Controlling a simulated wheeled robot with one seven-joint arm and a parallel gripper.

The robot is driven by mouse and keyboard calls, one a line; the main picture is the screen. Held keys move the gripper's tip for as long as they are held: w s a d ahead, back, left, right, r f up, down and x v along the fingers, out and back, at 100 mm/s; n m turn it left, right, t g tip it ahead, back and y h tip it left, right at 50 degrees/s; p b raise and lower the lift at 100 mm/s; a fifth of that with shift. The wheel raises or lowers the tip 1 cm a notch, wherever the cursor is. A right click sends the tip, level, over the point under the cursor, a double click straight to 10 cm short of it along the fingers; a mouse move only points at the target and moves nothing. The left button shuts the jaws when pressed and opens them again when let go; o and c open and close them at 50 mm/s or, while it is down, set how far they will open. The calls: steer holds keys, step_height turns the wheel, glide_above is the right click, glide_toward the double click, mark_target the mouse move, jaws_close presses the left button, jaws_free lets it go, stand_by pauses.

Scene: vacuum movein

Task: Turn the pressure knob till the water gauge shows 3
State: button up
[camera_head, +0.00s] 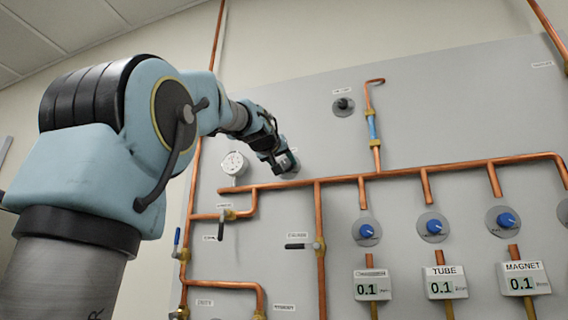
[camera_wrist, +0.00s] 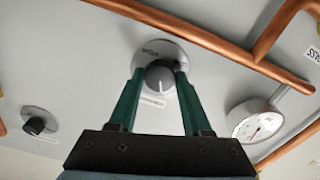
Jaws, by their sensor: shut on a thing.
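The pressure knob (camera_wrist: 159,79) is a small dark round knob with a pale line, on a round grey plate (camera_wrist: 180,56) in the wrist view. My gripper (camera_wrist: 160,72) has a green finger on each side of it and is shut on it. In the head view my gripper (camera_head: 284,163) is against the wall panel and hides the knob. The water gauge (camera_head: 235,163) is a round white dial left of my gripper. In the wrist view the gauge (camera_wrist: 257,124) is at the right, tilted, with a reddish needle; its numbers are too small to read.
Copper pipes (camera_head: 330,180) run across the grey panel (camera_head: 460,110) below my gripper. Another black knob (camera_head: 343,105) is at upper right. Blue knobs (camera_head: 367,231) and displays (camera_head: 372,286) reading 0.1 are at lower right. Lever valves (camera_head: 300,246) stick out below.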

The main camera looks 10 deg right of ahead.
jaws_close()
steer(key=shift+f+m+b, duration=0.2)
steer(key=shift+m+b, duration=0.6)
steer(key=shift+m, duration=0.3)
steer(key=m+b, duration=0.1)
steer(key=m, duration=0.2)
steer(key=shift+r, duration=0.2)
steer(key=o, duration=0.7)
jaws_free()
